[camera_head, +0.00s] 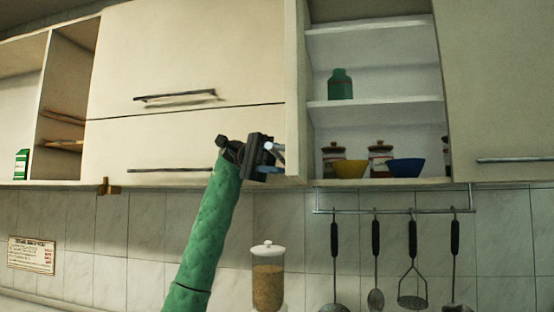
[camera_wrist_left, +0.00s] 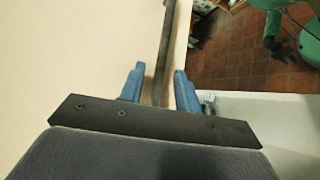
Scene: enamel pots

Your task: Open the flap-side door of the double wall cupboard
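The double wall cupboard has white shelves (camera_head: 375,50). Its flap-side door (camera_head: 297,90), on the left, stands swung out and is seen nearly edge-on, leaving the shelves uncovered. Its other door (camera_head: 500,80) is closed, with a horizontal bar handle (camera_head: 515,160). My left gripper (camera_head: 273,160) is at the lower part of the swung-out door, on its left side, fingers pointing right. In the left wrist view the blue fingers (camera_wrist_left: 159,85) are apart, on either side of a dark bar handle (camera_wrist_left: 164,45), with gaps showing. Contact cannot be told.
Two stacked flap doors (camera_head: 190,50) are closed at the left. The shelves hold a green canister (camera_head: 340,84), jars, a yellow bowl (camera_head: 349,169) and a blue bowl (camera_head: 406,168). Utensils hang from a rail (camera_head: 395,210). A glass jar (camera_head: 268,275) stands below.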

